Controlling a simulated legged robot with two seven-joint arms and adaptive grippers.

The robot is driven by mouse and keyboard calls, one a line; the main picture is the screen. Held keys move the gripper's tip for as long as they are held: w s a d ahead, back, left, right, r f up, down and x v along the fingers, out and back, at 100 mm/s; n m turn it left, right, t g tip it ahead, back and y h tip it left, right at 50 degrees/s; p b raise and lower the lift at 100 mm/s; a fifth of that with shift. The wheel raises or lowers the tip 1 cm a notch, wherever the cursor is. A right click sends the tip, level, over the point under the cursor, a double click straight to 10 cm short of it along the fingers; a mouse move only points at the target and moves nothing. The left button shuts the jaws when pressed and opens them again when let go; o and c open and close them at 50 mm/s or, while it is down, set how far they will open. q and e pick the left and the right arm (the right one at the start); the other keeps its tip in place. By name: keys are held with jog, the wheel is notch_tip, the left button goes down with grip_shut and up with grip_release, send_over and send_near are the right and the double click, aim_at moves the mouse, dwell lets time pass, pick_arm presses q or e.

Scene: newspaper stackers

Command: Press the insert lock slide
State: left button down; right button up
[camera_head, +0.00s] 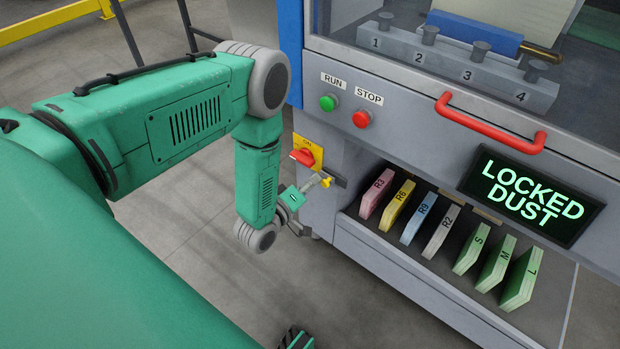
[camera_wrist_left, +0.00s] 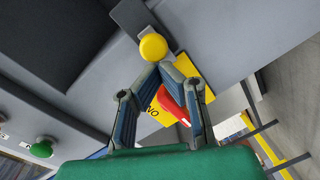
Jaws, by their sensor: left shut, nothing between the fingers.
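A round yellow knob (camera_head: 326,181) sits on a dark slide plate (camera_head: 340,181) on the machine's grey front, below the yellow switch plate. I take this to be the insert lock slide. In the left wrist view the knob (camera_wrist_left: 153,47) and its dark plate (camera_wrist_left: 132,18) are just beyond the fingertips. My left gripper (camera_head: 316,180) is shut and empty, its tips close to the knob. The left wrist view shows the fingertips (camera_wrist_left: 159,70) meeting at the knob's lower edge; I cannot tell whether they touch it.
A red rotary switch (camera_head: 303,157) is just above the gripper. Green RUN (camera_head: 328,102) and red STOP (camera_head: 362,118) buttons are higher. A rack of labelled inserts (camera_head: 412,225) stands right. The display (camera_head: 531,197) reads LOCKED DUST. A red handle (camera_head: 489,124) crosses the hood.

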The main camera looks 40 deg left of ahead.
aim_at(334, 179)
pick_arm(q)
jog(key=shift+d, duration=0.2)
jog(key=d, duration=0.3)
jog(key=shift+s+p, duration=0.15)
jog(key=shift+p, duration=0.2)
jog(key=shift+d, duration=0.3)
